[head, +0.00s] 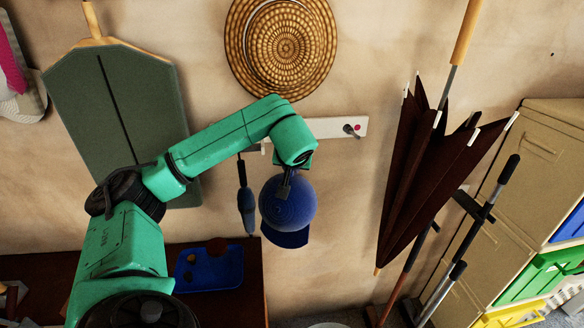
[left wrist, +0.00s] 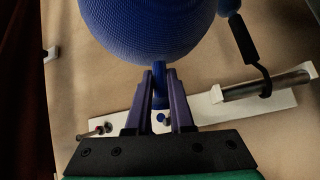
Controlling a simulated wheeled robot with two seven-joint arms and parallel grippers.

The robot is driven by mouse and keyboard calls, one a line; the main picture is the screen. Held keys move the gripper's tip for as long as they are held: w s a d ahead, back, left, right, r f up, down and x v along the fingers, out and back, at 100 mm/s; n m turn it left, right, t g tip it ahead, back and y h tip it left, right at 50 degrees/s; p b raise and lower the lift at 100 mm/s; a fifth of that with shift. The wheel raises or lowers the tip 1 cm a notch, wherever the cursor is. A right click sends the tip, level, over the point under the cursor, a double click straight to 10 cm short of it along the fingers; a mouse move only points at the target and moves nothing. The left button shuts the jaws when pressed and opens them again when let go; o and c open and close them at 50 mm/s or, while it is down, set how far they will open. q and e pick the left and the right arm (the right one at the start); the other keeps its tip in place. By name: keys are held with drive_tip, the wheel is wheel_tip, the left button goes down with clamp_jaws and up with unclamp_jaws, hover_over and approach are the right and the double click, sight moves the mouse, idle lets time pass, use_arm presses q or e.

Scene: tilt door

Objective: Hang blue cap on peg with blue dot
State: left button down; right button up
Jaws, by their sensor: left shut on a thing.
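The blue cap (head: 287,205) hangs in front of the wall below my left gripper (head: 284,184), its brim (head: 286,238) pointing down. In the left wrist view the cap's rounded crown (left wrist: 150,30) fills the top. The left gripper's purple fingers (left wrist: 160,80) are shut on a small blue tab of the cap. The white peg board (head: 330,126) is partly hidden behind my arm. Its right peg (head: 352,130) has a pinkish-red dot beside it. In the wrist view a small blue spot (left wrist: 162,118) shows between the fingers; I cannot tell whether it is the peg's dot. My right gripper is not in view.
A straw hat (head: 282,45) hangs above the board. A dark umbrella (head: 430,170) stands right. A blue tray (head: 210,268) sits on a dark table below.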

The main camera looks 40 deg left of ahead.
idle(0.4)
use_arm(q)
drive_tip(key=shift+p, duration=0.3)
drive_tip(key=shift+w, duration=0.1)
drive_tip(key=shift+w+a, duration=0.1)
drive_tip(key=shift+a, duration=0.05)
drive_tip(key=shift+w+a+p, duration=0.3)
drive_tip(key=shift+a+p, duration=0.1)
drive_tip(key=shift+w+a, duration=0.1)
idle(0.5)
drive_tip(key=w+a+p, duration=0.2)
drive_tip(key=a, duration=0.1)
drive_tip(key=shift+w+a, duration=0.2)
drive_tip(key=shift+w, duration=0.15)
idle(0.8)
drive_tip(key=shift+f, duration=0.1)
idle(0.4)
